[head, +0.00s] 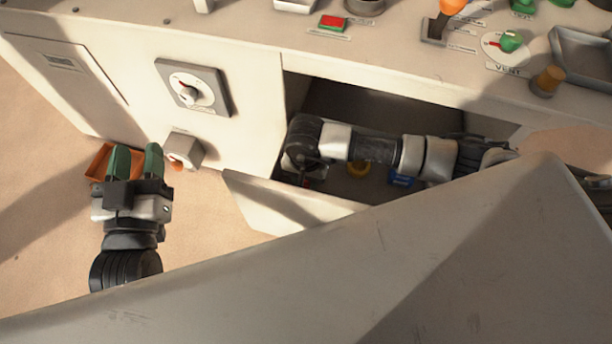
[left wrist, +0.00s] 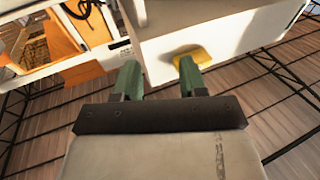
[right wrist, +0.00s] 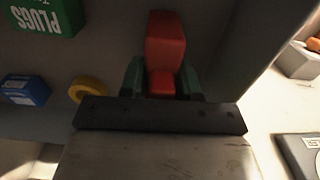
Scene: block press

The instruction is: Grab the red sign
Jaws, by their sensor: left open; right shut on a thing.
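The red sign (right wrist: 165,42) stands up between the fingers of my right gripper (right wrist: 161,82) in the right wrist view. The right gripper is shut on its narrower lower part. In the head view my right arm reaches into the open compartment under the console; its wrist hides the fingers, and only a small red patch (head: 306,182) shows there. My left gripper (head: 136,163) is open and empty in front of the console's left side, away from the sign. Its two green fingers also show apart in the left wrist view (left wrist: 158,78).
The compartment holds a yellow ring (right wrist: 88,90), a blue box (right wrist: 25,90) and a green box marked PLUGS (right wrist: 45,15). A white panel (head: 290,205) stands out at its front. An orange tray (head: 99,163) lies beyond my left gripper. Knobs and buttons cover the console top.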

